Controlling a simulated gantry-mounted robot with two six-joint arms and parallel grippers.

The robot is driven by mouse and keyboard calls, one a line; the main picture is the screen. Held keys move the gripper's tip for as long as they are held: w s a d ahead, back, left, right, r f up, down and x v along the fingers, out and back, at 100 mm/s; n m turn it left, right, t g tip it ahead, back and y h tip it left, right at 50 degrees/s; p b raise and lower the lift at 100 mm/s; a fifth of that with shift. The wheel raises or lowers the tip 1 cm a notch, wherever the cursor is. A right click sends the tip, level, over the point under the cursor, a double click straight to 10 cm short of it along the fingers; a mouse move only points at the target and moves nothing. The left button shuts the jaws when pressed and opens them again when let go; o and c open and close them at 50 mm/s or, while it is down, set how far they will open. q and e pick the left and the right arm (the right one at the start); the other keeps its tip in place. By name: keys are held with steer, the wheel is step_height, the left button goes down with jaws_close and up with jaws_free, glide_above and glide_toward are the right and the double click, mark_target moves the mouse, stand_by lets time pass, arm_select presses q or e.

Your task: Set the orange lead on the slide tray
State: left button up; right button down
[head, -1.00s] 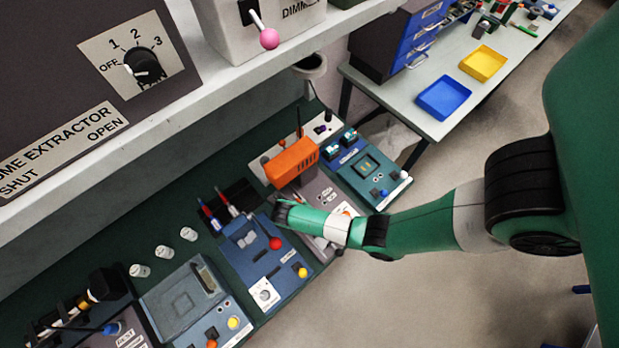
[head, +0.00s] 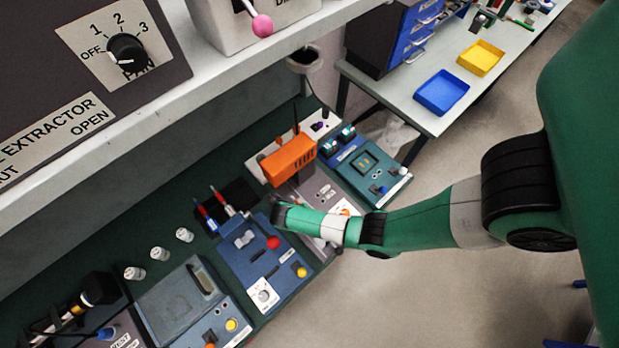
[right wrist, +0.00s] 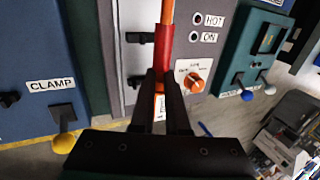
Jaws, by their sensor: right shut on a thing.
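My right gripper (right wrist: 163,88) is shut on the orange lead (right wrist: 167,12) at its red sleeve (right wrist: 163,48) in the right wrist view. The lead runs up out of that picture, over a grey panel. In the head view my right gripper (head: 279,214) is over the bench beside the blue panel with the red knob, and the lead cannot be made out there. A dark flat rest (head: 240,190) with two pen-like pieces lies behind the gripper; I cannot tell whether it is the slide tray. My left gripper is out of view.
An orange box (head: 289,160) stands just behind the gripper. A blue panel (head: 240,262) with a red knob (head: 273,242) is to its left. Several white vials (head: 160,253) stand farther left. The shelf (head: 150,105) overhangs the back of the bench.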

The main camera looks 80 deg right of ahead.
steer(key=shift+f+b, duration=1.35)
steer(key=shift+f, duration=0.6)
steer(key=c, duration=0.8)
jaws_free()
steer(key=shift+c, duration=0.2)
steer(key=p+v, duration=0.3)
steer(key=v, duration=0.8)
steer(key=shift+r, duration=0.25)
steer(key=shift+w+a, duration=0.1)
